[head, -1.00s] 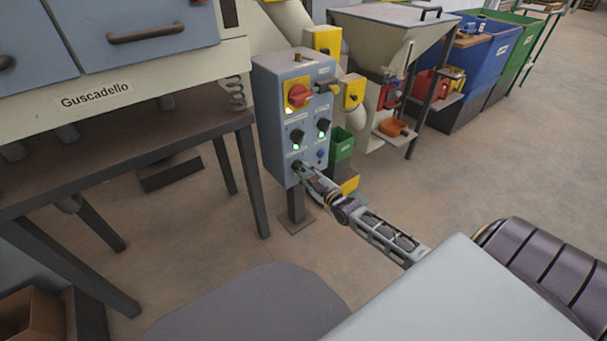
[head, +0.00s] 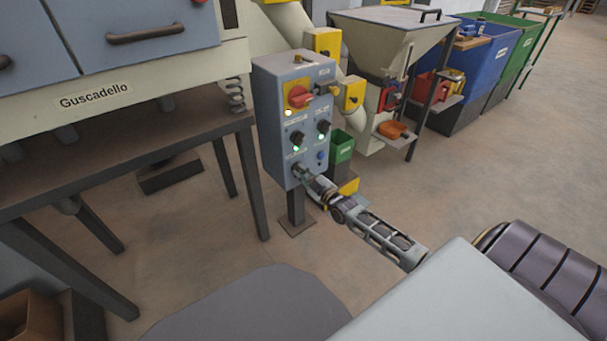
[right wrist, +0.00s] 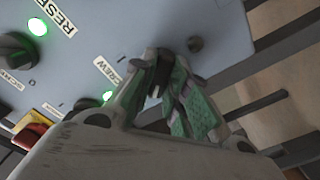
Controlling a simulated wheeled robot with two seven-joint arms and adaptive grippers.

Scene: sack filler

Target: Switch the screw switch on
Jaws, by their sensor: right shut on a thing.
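The blue-grey control box (head: 268,125) stands on a post in the middle of the head view. My right gripper (head: 300,170) reaches its lower left front and is shut on the screw switch, which the fingers mostly hide. In the right wrist view the green-padded fingers (right wrist: 165,88) close around a dark piece against the box face. A partly hidden label ending in "CREW" (right wrist: 107,70) is beside them, and a lit green lamp (right wrist: 108,96) is close by. The switch's exact angle cannot be read. My left gripper is in neither view.
Above are two black knobs (head: 297,137) with lit green lamps and a red rotary switch (head: 299,97) on yellow. A blue button (head: 320,155) sits to the right. A table (head: 120,165) stands left, a hopper (head: 385,40) right.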

